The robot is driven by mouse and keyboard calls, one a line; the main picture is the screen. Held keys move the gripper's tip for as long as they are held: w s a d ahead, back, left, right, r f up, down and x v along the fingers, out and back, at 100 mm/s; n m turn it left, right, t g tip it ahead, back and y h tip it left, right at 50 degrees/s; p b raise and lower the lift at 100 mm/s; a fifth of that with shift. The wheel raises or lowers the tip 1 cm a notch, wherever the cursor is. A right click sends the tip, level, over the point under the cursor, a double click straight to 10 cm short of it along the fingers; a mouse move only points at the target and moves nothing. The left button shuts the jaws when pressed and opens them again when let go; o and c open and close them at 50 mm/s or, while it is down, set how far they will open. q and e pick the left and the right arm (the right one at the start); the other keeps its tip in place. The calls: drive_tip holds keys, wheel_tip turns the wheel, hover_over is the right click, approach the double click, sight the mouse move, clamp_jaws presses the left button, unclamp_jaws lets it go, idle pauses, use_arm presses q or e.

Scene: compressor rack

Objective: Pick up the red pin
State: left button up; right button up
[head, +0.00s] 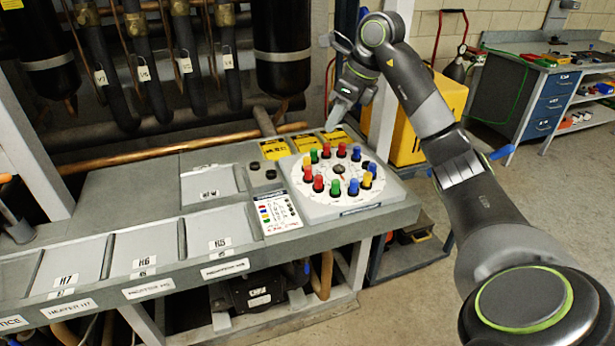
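Several red pins stand upright in a ring of coloured pins on a white round dial board (340,205). Two red pins are at the back, a left one (326,151) and a right one (341,150). More red pins are at the left (308,174) and front left (318,184). I cannot tell which one is meant. My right gripper (334,122) points down behind the ring, above the bench's back edge and apart from the pins. Its fingers show as one grey shape, so their opening is unclear. No pin is visible in it. My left gripper is not in view.
Green, blue, yellow and dark pins stand close to the red ones. A label card (278,213) lies left of the dial. Yellow plates (276,149) and black knobs are behind it. Dark cylinders and copper pipes rise at the back left. A yellow case (440,108) stands behind my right arm.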

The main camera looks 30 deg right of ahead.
drive_tip(key=p, duration=0.3)
hover_over(309, 167)
drive_tip(key=s+d, duration=0.1)
drive_tip(key=s, duration=0.1)
wheel_tip(309, 167, down, 9)
drive_tip(key=p+x, duration=0.2)
drive_tip(key=x, duration=0.3)
drive_tip(key=shift+f, duration=0.25)
clamp_jaws()
